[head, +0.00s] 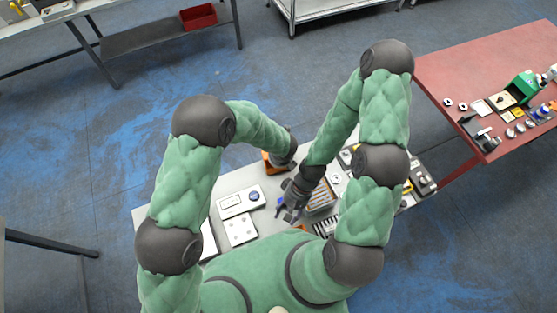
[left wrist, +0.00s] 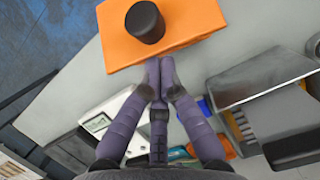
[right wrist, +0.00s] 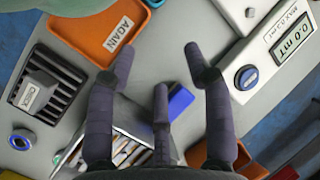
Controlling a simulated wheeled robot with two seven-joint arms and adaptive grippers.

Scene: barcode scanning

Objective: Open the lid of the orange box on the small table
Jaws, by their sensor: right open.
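The orange box (left wrist: 185,38) has a black round knob (left wrist: 145,22) on its top face and sits on the small grey table in the left wrist view. In the head view the box (head: 270,163) is mostly hidden behind my left gripper. My left gripper (left wrist: 161,68) has its fingertips together at the near edge of the box, below the knob. I see nothing between the fingertips, and contact with the box is unclear. My right gripper (right wrist: 155,62) is open and empty above the table, its fingers wide apart; it also shows in the head view (head: 284,212).
Below my right gripper lie a blue object (right wrist: 180,100), an orange tray labelled AGAIN (right wrist: 140,38), a white meter (right wrist: 265,60) and a black slotted block (right wrist: 45,88). A metal box (left wrist: 255,82) stands right of my left gripper. A red table (head: 460,75) stands at right.

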